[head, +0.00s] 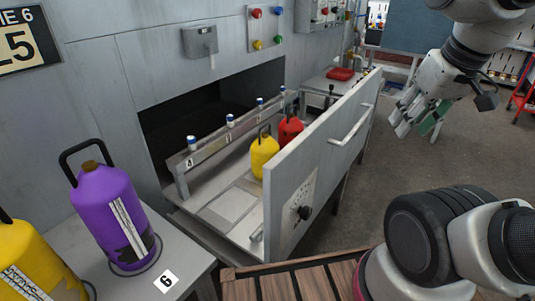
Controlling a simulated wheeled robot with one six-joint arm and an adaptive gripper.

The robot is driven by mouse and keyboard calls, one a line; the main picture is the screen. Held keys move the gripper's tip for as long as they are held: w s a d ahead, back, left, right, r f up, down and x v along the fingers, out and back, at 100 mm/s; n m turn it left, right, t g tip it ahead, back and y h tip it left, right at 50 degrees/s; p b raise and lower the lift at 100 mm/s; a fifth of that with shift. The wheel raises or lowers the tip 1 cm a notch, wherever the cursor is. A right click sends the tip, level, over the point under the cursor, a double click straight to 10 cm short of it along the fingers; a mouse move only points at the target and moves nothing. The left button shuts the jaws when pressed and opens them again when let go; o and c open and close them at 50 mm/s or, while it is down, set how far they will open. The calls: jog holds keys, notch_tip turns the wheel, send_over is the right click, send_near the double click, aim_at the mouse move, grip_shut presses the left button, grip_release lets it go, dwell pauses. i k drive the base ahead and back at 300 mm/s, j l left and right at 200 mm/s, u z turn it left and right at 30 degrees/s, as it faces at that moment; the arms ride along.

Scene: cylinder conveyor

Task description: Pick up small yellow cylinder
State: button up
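A small yellow cylinder (264,157) with a dark handle on top stands upright inside the open drawer-like conveyor bay, left of its front panel (305,180). The panel hides its lower right side. A larger yellow cylinder (32,265) is partly cut off at the lower left. My gripper (400,127) hangs in the air at the upper right, beyond the panel and well apart from the small yellow cylinder. It holds nothing that I can see. It is too small in view to tell whether its fingers are open or shut.
A small red cylinder (290,131) stands just behind the small yellow one. A rail (215,142) with several white-and-blue knobs runs along the bay's left side. A large purple cylinder (108,215) stands on a grey table marked 6. The floor right of the panel is clear.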

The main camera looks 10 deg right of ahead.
aim_at(265, 148)
jog(key=i+l+u, duration=0.2)
jog(key=l+u, duration=0.15)
jog(key=i+l+u, duration=0.1)
jog(key=l+u, duration=0.65)
jog(key=l, duration=0.2)
jog(key=i, duration=0.05)
